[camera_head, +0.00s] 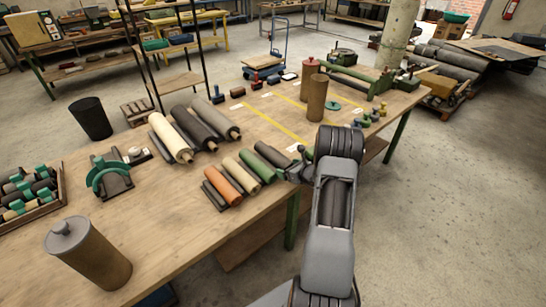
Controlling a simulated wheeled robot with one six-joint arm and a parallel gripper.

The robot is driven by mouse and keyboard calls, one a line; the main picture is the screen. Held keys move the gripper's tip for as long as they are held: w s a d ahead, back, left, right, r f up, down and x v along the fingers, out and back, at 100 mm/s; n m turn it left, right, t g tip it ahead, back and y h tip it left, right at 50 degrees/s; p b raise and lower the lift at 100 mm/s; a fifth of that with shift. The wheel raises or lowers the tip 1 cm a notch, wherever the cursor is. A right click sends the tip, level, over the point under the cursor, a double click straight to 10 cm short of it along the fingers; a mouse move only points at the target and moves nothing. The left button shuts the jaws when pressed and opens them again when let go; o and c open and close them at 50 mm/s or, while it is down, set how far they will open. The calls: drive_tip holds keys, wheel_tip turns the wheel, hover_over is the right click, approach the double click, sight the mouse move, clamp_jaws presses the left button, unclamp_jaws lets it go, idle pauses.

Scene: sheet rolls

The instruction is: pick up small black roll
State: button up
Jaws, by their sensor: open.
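Small rolls lie side by side on the wooden table (150,225). One dark, near-black small roll (273,156) is at the right end of the row, beside a green roll (257,167). A thinner dark roll (214,196) lies at the left end, beside an orange roll (223,184); I cannot tell which is the small black one. My gripper (292,172) is at the right end of the row, close to the near end of the right dark roll. It is small and partly hidden by my arm; it is open, with nothing seen in it.
A cream roll (240,175) lies between the orange and green ones. Larger cream (170,138), black (194,128) and grey (215,122) rolls lie behind. A brown cylinder (317,98) stands behind my arm. A grey-lidded canister (88,253) stands at front left.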

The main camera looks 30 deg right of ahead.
drive_tip(key=shift+c, duration=0.4)
drive_tip(key=c, duration=1.2)
drive_tip(key=shift+r, duration=0.1)
drive_tip(key=shift+c, duration=0.3)
